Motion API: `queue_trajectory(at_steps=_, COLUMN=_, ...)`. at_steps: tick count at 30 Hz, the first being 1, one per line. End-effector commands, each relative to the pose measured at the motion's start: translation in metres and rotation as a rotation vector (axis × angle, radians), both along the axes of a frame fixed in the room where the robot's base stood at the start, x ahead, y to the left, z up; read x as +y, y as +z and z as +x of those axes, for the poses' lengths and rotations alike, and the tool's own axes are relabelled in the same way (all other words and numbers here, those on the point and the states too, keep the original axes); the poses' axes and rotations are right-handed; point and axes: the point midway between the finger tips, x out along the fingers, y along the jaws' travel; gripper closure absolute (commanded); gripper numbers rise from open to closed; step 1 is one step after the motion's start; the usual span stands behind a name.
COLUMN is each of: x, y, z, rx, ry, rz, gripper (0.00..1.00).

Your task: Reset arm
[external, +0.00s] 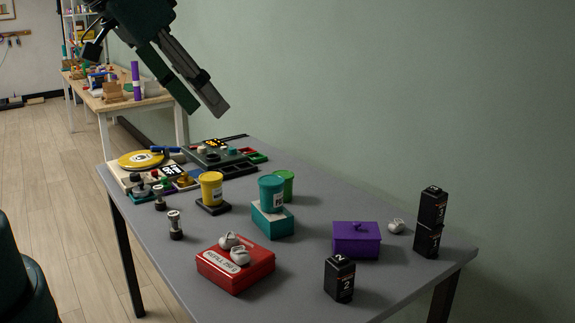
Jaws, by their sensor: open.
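My gripper (206,107) hangs in the air at the upper left, above the back of the grey table (310,190). Its two long dark fingers point down to the right and stand a little apart, with nothing seen between them. It touches nothing on the table. Most of my arm is cut off by the top edge of the picture.
On the table stand a red box (236,266) with white pieces on it, a purple lidded box (356,239), stacked black blocks (430,222), a lone black block (340,280), a teal cup (271,194) on a teal box, a yellow cup (211,188) and a turntable (141,160).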

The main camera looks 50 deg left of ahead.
Motion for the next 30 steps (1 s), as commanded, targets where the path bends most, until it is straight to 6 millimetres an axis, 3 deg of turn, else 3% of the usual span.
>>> queue_trajectory(at_steps=12, x=0.0, y=-0.04, z=0.0, rx=0.0, ry=0.0, rz=0.0, gripper=0.58)
queue_trajectory(at_steps=30, x=0.0, y=-0.041, z=0.0, rx=0.0, ry=0.0, rz=0.0, gripper=0.58)
